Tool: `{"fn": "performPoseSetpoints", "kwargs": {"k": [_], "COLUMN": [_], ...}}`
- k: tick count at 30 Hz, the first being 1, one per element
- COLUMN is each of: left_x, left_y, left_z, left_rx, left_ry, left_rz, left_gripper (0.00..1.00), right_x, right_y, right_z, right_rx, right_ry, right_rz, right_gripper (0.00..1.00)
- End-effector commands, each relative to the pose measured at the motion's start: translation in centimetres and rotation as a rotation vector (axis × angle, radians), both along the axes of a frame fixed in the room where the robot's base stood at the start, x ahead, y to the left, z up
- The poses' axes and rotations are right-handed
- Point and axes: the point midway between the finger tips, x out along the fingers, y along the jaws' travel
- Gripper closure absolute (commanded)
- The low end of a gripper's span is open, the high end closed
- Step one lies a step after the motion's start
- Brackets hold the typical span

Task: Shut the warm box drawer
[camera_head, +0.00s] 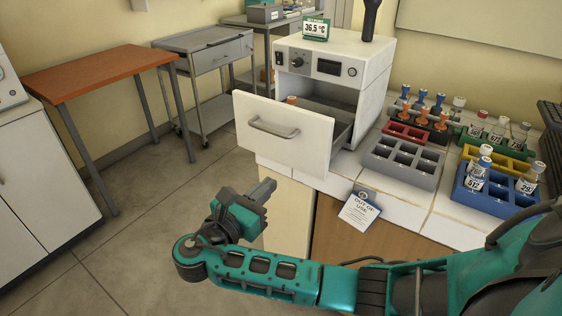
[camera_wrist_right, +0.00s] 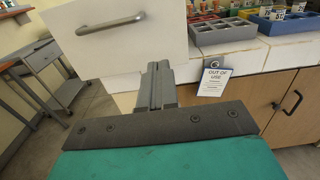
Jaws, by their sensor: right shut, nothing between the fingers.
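The warm box (camera_head: 338,68) is a white cabinet on the counter with a dial and a small display. Its white drawer (camera_head: 283,138) is pulled out toward me and stands open, with a grey bar handle (camera_head: 273,128) on its front. An orange-topped item (camera_head: 292,99) shows just inside the drawer. In the right wrist view the drawer front (camera_wrist_right: 112,38) is at the upper left. My right gripper (camera_head: 268,188) is below and in front of the drawer, apart from it, with its fingers (camera_wrist_right: 158,82) together and empty. My left gripper is not in view.
Grey, red, yellow and blue racks (camera_head: 497,196) with vials stand right of the drawer. An "out of use" tag (camera_head: 359,212) hangs at the counter edge. An orange-topped table (camera_head: 88,72) and a grey cart (camera_head: 210,55) stand left. The floor between is clear.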

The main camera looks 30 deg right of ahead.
Motion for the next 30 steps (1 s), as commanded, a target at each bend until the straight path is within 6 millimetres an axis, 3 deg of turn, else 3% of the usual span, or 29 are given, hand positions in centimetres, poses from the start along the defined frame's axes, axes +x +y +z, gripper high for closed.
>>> {"fn": "performPoseSetpoints", "kwargs": {"k": [5,19,24,30], "left_x": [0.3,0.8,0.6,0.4], "left_y": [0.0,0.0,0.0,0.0], "left_z": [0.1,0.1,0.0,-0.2], "left_rx": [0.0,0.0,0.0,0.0], "left_ry": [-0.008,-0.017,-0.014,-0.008], "left_rz": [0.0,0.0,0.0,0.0], "left_gripper": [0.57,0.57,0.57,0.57], "right_x": [0.7,4.3,5.0,5.2], "right_y": [-2.0,-10.7,-12.4,-12.8], "right_z": [0.1,0.0,0.0,0.0], "right_rx": [-0.006,-0.003,-0.001,0.001], "right_ry": [0.001,0.001,0.0,0.0], "right_rz": [-0.008,-0.005,-0.004,-0.002], "right_gripper": [1.0,1.0,1.0,1.0]}}
